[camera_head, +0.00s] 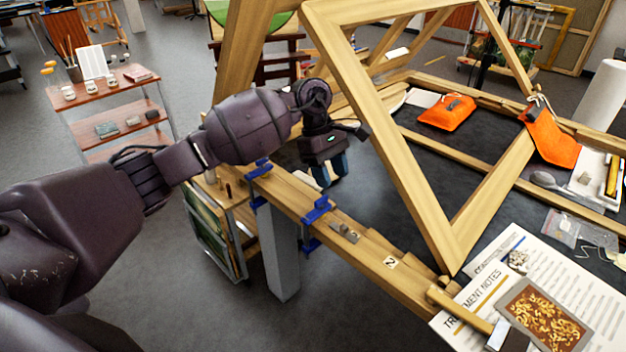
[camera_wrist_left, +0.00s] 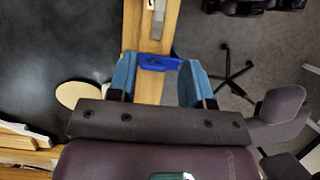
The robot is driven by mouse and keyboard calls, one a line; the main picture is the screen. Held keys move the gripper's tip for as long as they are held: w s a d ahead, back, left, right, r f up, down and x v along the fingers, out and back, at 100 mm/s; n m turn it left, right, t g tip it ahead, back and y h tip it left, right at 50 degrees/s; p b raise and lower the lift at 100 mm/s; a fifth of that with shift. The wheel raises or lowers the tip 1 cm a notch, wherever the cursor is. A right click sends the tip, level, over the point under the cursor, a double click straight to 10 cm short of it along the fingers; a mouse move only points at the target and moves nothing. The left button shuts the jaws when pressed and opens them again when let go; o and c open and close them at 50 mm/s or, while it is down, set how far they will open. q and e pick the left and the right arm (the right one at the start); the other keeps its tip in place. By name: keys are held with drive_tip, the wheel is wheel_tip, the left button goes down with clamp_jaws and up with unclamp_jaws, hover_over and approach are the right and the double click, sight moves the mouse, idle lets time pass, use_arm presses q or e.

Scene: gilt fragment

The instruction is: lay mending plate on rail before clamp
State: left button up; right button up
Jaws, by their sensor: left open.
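The mending plate (camera_head: 344,233) is a small grey metal piece lying on top of the wooden rail (camera_head: 413,288), just past a blue clamp (camera_head: 318,210). In the left wrist view, grey metal (camera_wrist_left: 158,14) shows on the rail at the top edge, beyond a blue clamp (camera_wrist_left: 158,63). A second blue clamp (camera_head: 259,169) sits farther up the rail. My left gripper (camera_head: 333,172) is open and empty, with blue fingertips pointing down, near the two clamps. In the wrist view its fingers (camera_wrist_left: 157,82) stand apart, with the rail showing between them. My right gripper is not in view.
A large wooden frame (camera_head: 395,190) stands close to my left gripper. A number label (camera_head: 390,262) marks the rail's near part. Papers (camera_head: 545,275), orange pouches (camera_head: 447,112) and small items lie on the dark table at right.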

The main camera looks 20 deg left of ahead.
use_arm(q)
drive_tip(key=s+d+f+n+t+h, duration=0.5)
drive_tip(key=s+d+n+h, duration=0.5)
drive_tip(key=n+h, duration=0.4)
drive_tip(key=s+a+f+n+t+y, duration=0.4)
drive_tip(key=a+f+n+t+y, duration=0.3)
drive_tip(key=n, duration=1)
drive_tip(key=s+a+f+n+t+y, duration=0.5)
drive_tip(key=n+y, duration=0.4)
drive_tip(key=n, duration=0.9)
drive_tip(key=s+a+f+n+g+y, duration=0.2)
drive_tip(key=s+a+f+n+g, duration=0.1)
drive_tip(key=s+f+n, duration=0.5)
drive_tip(key=shift+s+a+f+g+y, duration=0.3)
drive_tip(key=shift+s+a+f+g, duration=0.15)
drive_tip(key=shift+s+a, duration=0.25)
